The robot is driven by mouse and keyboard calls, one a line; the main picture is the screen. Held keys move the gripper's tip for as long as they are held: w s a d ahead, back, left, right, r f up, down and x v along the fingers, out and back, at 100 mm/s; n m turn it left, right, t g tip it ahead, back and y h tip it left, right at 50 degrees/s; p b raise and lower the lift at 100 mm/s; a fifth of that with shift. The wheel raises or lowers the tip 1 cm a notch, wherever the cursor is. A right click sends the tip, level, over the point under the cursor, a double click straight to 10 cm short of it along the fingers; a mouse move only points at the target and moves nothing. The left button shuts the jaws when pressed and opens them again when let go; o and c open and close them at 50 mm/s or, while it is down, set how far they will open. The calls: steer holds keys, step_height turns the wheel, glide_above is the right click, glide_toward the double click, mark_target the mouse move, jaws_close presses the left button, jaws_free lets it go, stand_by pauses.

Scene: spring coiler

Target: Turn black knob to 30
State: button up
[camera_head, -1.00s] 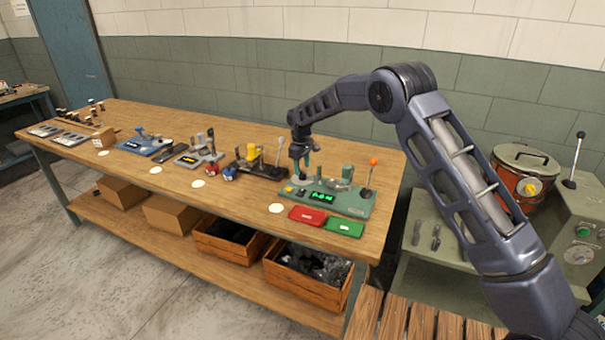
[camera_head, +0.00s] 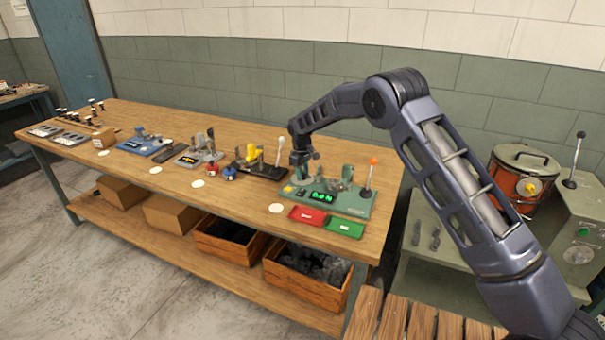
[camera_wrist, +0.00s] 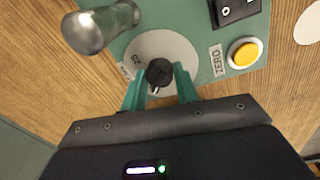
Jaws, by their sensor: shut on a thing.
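The black knob (camera_wrist: 159,71) sits on a pale round dial (camera_wrist: 181,48) on the green spring coiler, with a white pointer mark on its near side. In the head view, my gripper (camera_head: 301,172) is down at the left end of the green coiler (camera_head: 348,203), hiding the knob. The coiler's green display (camera_head: 322,196) is lit, but its digits are not legible.
A yellow ZERO button (camera_wrist: 244,53), a black rocker switch (camera_wrist: 235,10) and a metal post (camera_wrist: 97,29) are close to the knob. An orange-tipped lever (camera_head: 372,163) stands at the coiler's right. Red (camera_head: 307,215) and green (camera_head: 344,228) trays lie in front.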

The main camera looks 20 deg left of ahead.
steer(key=shift+m, duration=0.3)
steer(key=m, duration=0.4)
steer(key=shift+a+m, duration=0.1)
steer(key=shift+m, duration=2)
steer(key=o, duration=1)
steer(key=shift+c, duration=0.2)
